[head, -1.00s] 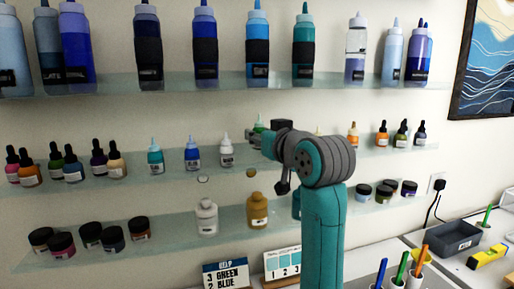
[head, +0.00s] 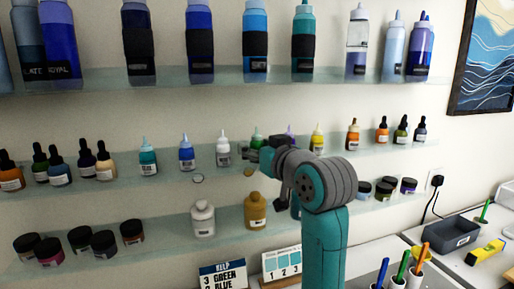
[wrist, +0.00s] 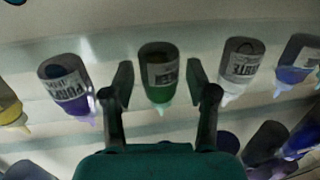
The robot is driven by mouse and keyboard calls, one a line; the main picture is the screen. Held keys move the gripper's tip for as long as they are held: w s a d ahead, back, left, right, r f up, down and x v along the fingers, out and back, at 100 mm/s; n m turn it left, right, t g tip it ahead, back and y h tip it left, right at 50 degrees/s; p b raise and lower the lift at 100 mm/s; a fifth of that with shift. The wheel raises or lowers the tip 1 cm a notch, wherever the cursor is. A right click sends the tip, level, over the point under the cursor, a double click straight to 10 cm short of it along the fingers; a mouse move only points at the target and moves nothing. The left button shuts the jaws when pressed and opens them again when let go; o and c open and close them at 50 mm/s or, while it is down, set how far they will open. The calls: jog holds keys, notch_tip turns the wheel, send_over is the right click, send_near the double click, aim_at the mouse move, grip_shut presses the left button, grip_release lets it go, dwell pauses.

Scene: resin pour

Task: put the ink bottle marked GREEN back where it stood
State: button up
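The green ink bottle (wrist: 158,62) stands on the middle shelf, with its label partly visible. In the wrist view my gripper (wrist: 160,84) is open, one finger on each side of the bottle, with a gap on both sides. In the head view the green bottle (head: 257,136) shows its upper part above my gripper (head: 252,156), which hides its lower part. The white bottle (head: 222,149) and the purple bottle (wrist: 68,88) stand on either side of it.
The middle shelf (head: 100,184) also holds a blue bottle (head: 187,154), a teal bottle (head: 148,158) and a yellow bottle (head: 317,139). Larger bottles stand on the shelf above. A white bottle (head: 203,220) and jars are on the lower shelf. A sign (head: 222,274) stands below.

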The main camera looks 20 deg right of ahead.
jog(key=shift+r, duration=0.1)
jog(key=shift+s, duration=0.2)
jog(key=s+d, duration=0.2)
jog(key=s, duration=0.9)
jog(key=shift+s+r, duration=0.25)
jog(key=shift+r, duration=0.1)
jog(key=shift+s, duration=0.1)
